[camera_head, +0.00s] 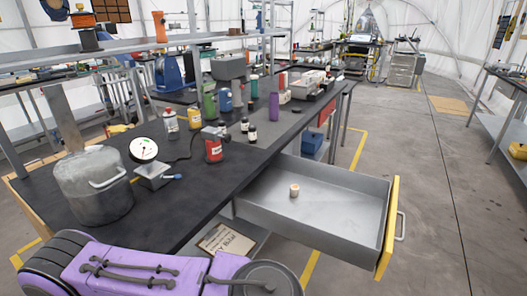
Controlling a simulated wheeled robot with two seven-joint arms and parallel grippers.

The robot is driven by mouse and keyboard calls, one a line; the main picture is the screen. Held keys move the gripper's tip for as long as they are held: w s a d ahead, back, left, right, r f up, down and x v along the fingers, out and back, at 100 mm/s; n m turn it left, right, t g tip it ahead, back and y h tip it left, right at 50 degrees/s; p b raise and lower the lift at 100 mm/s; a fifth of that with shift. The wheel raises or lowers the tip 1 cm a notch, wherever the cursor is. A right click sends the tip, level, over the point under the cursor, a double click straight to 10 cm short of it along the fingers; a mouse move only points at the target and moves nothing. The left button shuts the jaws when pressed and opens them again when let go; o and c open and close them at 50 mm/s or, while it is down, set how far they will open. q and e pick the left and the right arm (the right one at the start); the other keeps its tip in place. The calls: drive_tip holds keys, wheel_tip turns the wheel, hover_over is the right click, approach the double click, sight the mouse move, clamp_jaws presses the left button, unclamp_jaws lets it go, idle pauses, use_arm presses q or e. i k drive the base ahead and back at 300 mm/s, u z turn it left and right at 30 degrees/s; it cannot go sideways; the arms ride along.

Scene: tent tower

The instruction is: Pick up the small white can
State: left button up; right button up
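A small white can (294,190) with a tan or orange top stands upright inside the open grey drawer (340,211). It is near the drawer's left end, with bare drawer floor around it. A purple and dark grey arm of mine crosses the lower left of the head view, in front of the table. No gripper fingers show in this view, so I cannot see either gripper or what it holds.
The drawer juts right from the dark workbench (150,215), its yellow-edged front (388,228) over the floor. On the bench stand a large grey pot (93,187), a red container (213,150), a white-and-red bottle (170,124) and several other bottles. Open floor lies right.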

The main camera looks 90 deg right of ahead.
sight(294, 189)
drive_tip(key=z, duration=2.75)
